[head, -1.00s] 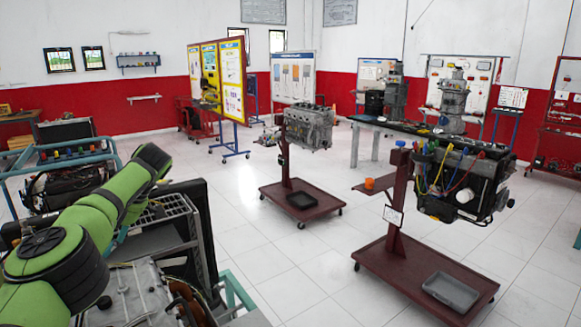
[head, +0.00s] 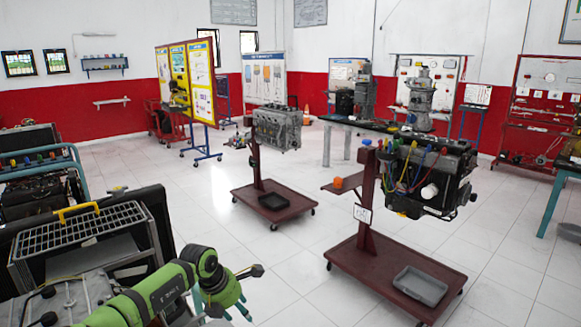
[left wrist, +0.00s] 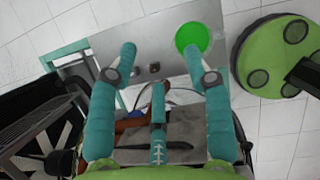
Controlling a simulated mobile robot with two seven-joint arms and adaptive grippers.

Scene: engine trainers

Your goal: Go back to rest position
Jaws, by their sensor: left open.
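My left gripper (head: 226,308) shows at the bottom of the head view, with its green arm reaching in from the lower left. Its teal fingers point down and are spread apart. In the left wrist view the fingers of the left gripper (left wrist: 157,68) are apart, with nothing held between them. They hang over a grey engine trainer top with a dark hose and a brown part. A bright green round thing (left wrist: 193,38) lies beyond the right finger; I cannot tell what it is. My right gripper is in neither view.
A vented metal frame (head: 82,230) with a yellow handle stands at left, close to my arm. A blue-legged table (head: 556,205) is at far right.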

